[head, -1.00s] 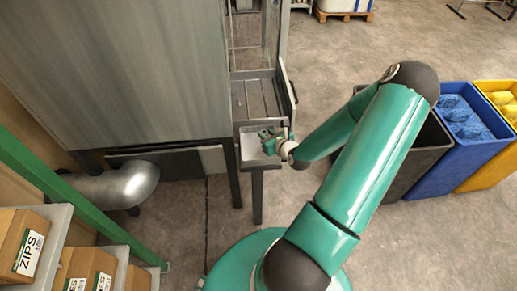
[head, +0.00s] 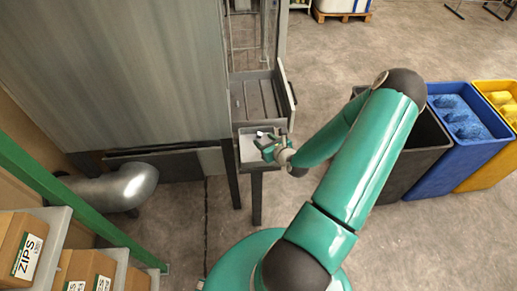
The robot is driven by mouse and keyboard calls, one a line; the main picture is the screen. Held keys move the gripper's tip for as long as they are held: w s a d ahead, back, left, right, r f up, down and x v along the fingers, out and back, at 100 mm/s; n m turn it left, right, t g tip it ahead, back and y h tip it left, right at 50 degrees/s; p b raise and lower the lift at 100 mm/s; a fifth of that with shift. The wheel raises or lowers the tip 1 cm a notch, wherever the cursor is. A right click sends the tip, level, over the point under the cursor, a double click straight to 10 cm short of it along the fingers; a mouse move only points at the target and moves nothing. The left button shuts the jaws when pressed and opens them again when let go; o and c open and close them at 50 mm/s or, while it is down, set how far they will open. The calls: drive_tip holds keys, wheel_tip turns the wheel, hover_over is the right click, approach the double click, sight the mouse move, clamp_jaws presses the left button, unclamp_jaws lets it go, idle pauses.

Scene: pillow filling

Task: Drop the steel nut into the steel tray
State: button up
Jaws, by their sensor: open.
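A small pale steel tray (head: 248,158) sits on a stand below the grey slatted chute of the big metal cabinet, left of centre in the head view. My gripper (head: 264,147) is open over the right part of this tray and hides some of it. A small light patch with a dark edge (head: 261,134) shows at the tray's back, just behind the fingers. I cannot tell if it is the steel nut. I make out no nut for certain, and the height of my gripper above the tray is unclear.
The slatted chute (head: 262,97) with raised sides is right behind the tray. The metal cabinet (head: 150,70) stands to the left. Black (head: 412,160), blue (head: 455,165) and yellow (head: 497,150) bins stand on the right. Boxes (head: 22,250) sit on shelves at lower left.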

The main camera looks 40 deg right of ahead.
drive_tip(key=shift+s, duration=0.1)
drive_tip(key=v, duration=1.3)
drive_tip(key=shift+s+r, duration=0.2)
drive_tip(key=shift+s, duration=0.05)
